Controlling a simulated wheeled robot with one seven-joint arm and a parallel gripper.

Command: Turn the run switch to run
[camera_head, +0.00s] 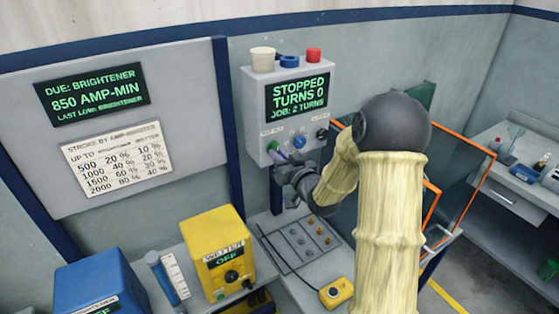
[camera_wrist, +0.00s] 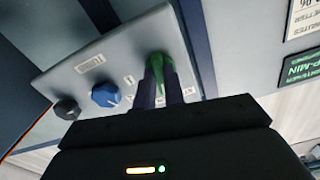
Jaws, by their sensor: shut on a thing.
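The grey control box (camera_head: 258,110) has a row of three controls on its lower front. Its screen (camera_head: 298,92) reads STOPPED, TURNS 0, JOB: 2 TURNS. My gripper (camera_head: 281,159) is at the leftmost control. In the wrist view my gripper (camera_wrist: 162,88) has its fingers shut on a green switch knob (camera_wrist: 158,64). The blue knob (camera_wrist: 105,95) and the black knob (camera_wrist: 67,109) are beside it, apart from the fingers. The small labels are too blurred to read, so I cannot tell which control is marked run. The fingers partly hide the green knob.
A white cup (camera_head: 263,60), a blue ring-like piece (camera_head: 289,61) and a red piece (camera_head: 314,55) stand on the box. Below are a yellow unit (camera_head: 216,250) reading OFF, and a yellow button box (camera_head: 336,292). An orange-edged frame (camera_head: 434,210) stands right of my arm.

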